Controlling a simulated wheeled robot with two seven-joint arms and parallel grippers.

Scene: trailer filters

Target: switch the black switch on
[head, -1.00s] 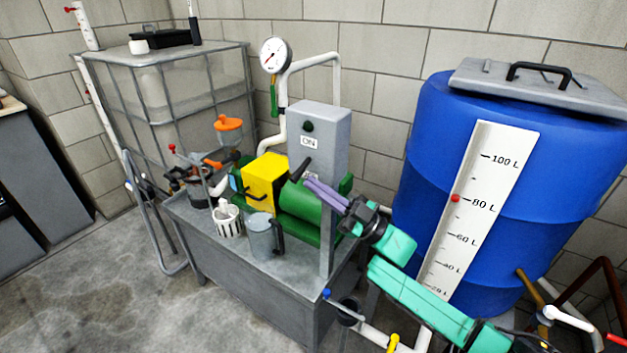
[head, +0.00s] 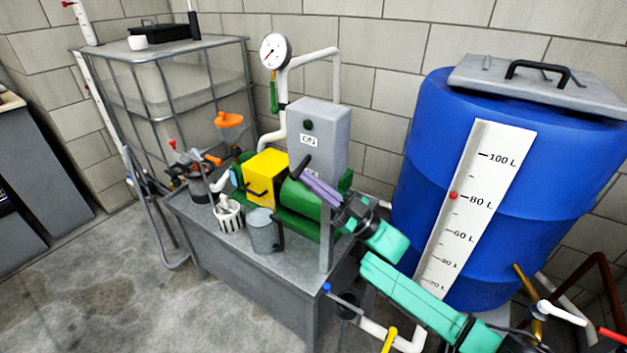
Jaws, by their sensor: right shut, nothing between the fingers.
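The grey switch box (head: 327,130) stands on the grey bench behind the green pump. It has a dark green round lamp and an "ON" label on its front. The black switch (head: 301,166) is a short lever low on the box front, tilted. My right gripper (head: 305,177) comes in from the lower right with its purple fingers shut and empty. Its tips are right at the lower part of the switch; I cannot tell if they touch it. The fingers hide part of the lower box front. My left gripper is not in view.
The yellow housing (head: 266,172) and green pump (head: 299,196) sit just left of and below my fingers. A metal jug (head: 263,232) and white basket (head: 229,217) stand at the bench front. A blue barrel (head: 440,150) is at the right.

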